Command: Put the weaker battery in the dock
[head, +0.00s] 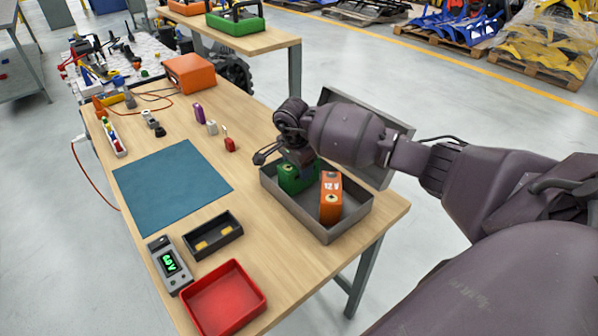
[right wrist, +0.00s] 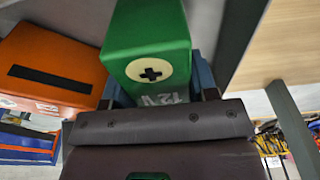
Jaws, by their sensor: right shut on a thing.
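A green battery (head: 290,183) and an orange battery (head: 331,196) marked 12 V stand in a grey metal case with an open lid (head: 292,212). My right gripper (head: 294,160) is over the case and shut on the green battery. In the right wrist view the green battery (right wrist: 148,40) shows a plus mark and sits between the fingers, with the orange battery (right wrist: 50,70) beside it, to the left. The black dock (head: 231,234) with brass contacts is left of the case and holds no battery. A grey meter (head: 165,250) has a lit green display. My left gripper is out of view.
A red tray (head: 260,291) lies at the near table end, by the meter and dock. A blue mat (head: 172,185) is flat and empty. Small coloured parts and an orange box (head: 190,73) are farther back. Bare wood lies between mat and case.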

